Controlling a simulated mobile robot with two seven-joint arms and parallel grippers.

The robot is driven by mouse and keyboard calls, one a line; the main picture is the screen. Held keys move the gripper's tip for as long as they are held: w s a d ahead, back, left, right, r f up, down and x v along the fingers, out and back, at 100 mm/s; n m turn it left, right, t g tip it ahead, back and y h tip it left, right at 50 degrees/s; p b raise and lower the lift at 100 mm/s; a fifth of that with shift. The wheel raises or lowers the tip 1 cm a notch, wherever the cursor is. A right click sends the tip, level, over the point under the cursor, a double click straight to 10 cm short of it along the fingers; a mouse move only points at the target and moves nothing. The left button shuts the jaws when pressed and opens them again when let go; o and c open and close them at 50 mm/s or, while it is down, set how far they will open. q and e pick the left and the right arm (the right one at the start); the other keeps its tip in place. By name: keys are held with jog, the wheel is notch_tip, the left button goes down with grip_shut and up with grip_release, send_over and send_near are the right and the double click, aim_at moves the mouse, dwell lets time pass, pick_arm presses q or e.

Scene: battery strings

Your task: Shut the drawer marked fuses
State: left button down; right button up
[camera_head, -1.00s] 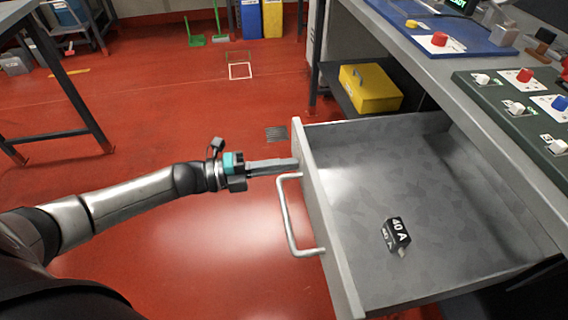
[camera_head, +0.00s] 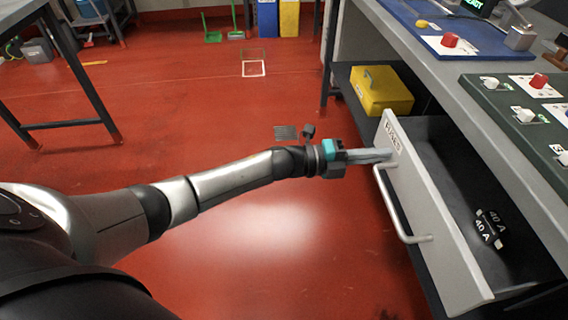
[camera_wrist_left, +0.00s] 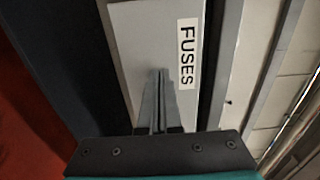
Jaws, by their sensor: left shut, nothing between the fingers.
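The drawer marked fuses (camera_head: 432,222) is under the bench on the right and stands partly open. Its front has a bar handle (camera_head: 400,212) and a white label reading FUSES (camera_wrist_left: 187,54), which is clear in the left wrist view. A black 40 A fuse block (camera_head: 489,228) lies inside the drawer. My left gripper (camera_head: 388,155) is shut and empty, its fingertips at the drawer front near the label and beyond the far end of the handle. The left wrist view shows the closed fingers (camera_wrist_left: 160,75) against or just before the front; contact is hard to tell. My right gripper is not in view.
The bench top (camera_head: 425,60) above the drawer carries a blue board (camera_head: 405,12) and a green panel (camera_head: 500,95) with switches. A yellow box (camera_head: 383,92) sits on a shelf beyond the drawer. The red floor left of the drawer is clear.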

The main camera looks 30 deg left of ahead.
pick_arm(q)
jog(key=b+x, duration=0.2)
jog(key=x, duration=0.6)
jog(key=shift+w+d, duration=0.35)
jog(key=shift+d, duration=0.15)
jog(key=shift+r+b, duration=0.1)
jog(key=shift+b, duration=0.2)
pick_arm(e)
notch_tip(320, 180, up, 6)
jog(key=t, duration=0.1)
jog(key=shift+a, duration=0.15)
pick_arm(q)
jog(key=shift+d+r, duration=0.1)
jog(key=shift+r, duration=0.1)
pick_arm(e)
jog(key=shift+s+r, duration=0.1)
